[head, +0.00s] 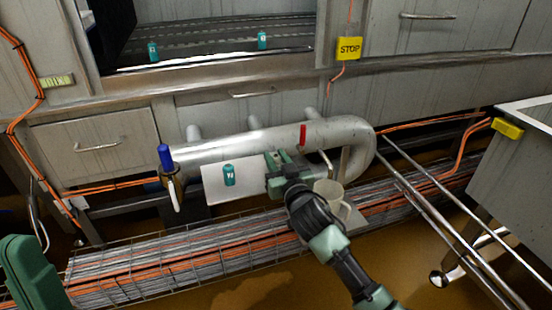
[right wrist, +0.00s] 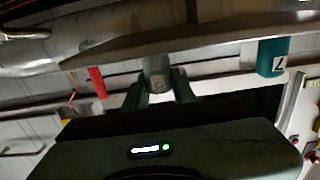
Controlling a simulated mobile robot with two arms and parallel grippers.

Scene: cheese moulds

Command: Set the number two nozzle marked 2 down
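A teal nozzle (head: 229,175) stands upright on a pale plate (head: 212,198) in front of the big pipe. Its mark is too small to read surely in the head view. In the right wrist view, which looks upside down, a teal nozzle (right wrist: 272,57) carries a white mark like a 2 or a 7. My right gripper (head: 272,172) is just right of the nozzle, apart from it. In the right wrist view its fingers (right wrist: 160,92) are spread, with a grey metal stub showing between them. My left gripper is not visible; only a green arm part shows at lower left.
Two more teal nozzles (head: 153,52) (head: 262,40) stand on the ledge behind. The thick pipe (head: 240,145) has a red lever (head: 303,134) and a blue-handled valve (head: 166,158). A cable tray (head: 180,253) runs in front.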

